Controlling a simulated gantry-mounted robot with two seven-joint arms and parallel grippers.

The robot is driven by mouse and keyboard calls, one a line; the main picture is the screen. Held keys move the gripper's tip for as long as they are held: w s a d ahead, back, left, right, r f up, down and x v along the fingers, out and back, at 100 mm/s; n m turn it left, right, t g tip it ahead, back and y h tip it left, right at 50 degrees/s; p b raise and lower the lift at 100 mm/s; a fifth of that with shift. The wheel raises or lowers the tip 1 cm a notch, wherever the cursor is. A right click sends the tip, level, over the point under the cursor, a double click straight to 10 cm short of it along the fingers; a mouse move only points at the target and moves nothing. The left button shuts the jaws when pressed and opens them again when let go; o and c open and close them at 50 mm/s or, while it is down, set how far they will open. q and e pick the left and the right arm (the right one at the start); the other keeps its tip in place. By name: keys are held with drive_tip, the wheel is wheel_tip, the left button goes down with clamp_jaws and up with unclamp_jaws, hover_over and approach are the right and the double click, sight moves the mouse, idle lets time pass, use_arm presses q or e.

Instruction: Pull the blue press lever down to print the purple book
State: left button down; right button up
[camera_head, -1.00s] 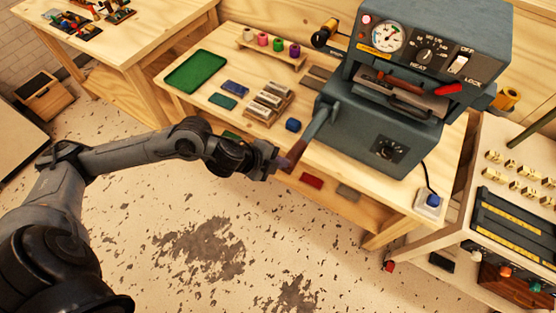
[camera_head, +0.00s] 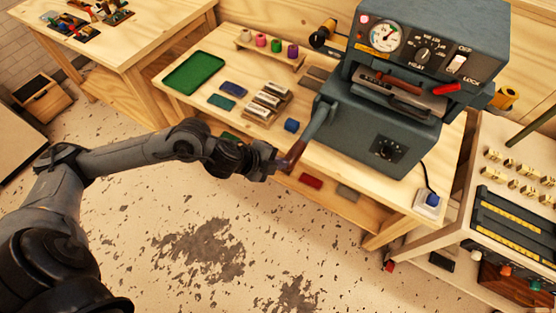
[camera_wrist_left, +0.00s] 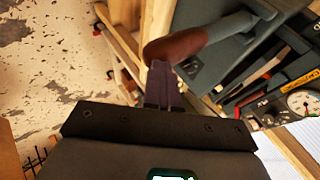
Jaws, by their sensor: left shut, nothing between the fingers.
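The blue-grey press (camera_head: 440,45) stands on the wooden bench. Its lever (camera_head: 320,118) slants down from the press's left side to a brown handle (camera_head: 293,155) beyond the bench's front edge. My left gripper (camera_head: 281,163) is at the handle's lower end, shut with nothing between its fingers. In the left wrist view, the shut fingertips (camera_wrist_left: 161,68) are just below the brown handle (camera_wrist_left: 175,47), touching or nearly touching it. The lever arm (camera_wrist_left: 232,25) runs up to the right there. I cannot make out a purple book. My right gripper is not in view.
A green tray (camera_head: 196,72), a rack of coloured rolls (camera_head: 270,50), and a blue block (camera_head: 291,125) are on the bench left of the press. A blue button box (camera_head: 428,204) sits at its right front corner. Open floor (camera_head: 160,225) lies in front.

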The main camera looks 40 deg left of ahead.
use_arm(q)
drive_tip(key=shift+s+a+f, duration=0.1)
drive_tip(key=shift+s+f, duration=0.05)
drive_tip(key=shift+f, duration=0.3)
drive_tip(key=shift+s+a+f, duration=0.1)
drive_tip(key=shift+s+f, duration=0.05)
drive_tip(key=shift+f, duration=0.25)
drive_tip(key=w+d+r+p+v, duration=0.1)
drive_tip(key=r+p+v, duration=0.1)
drive_tip(key=p+v, duration=0.7)
drive_tip(key=shift+v, duration=2.45)
drive_tip(key=shift+d+r, duration=0.1)
drive_tip(key=shift+d, duration=0.05)
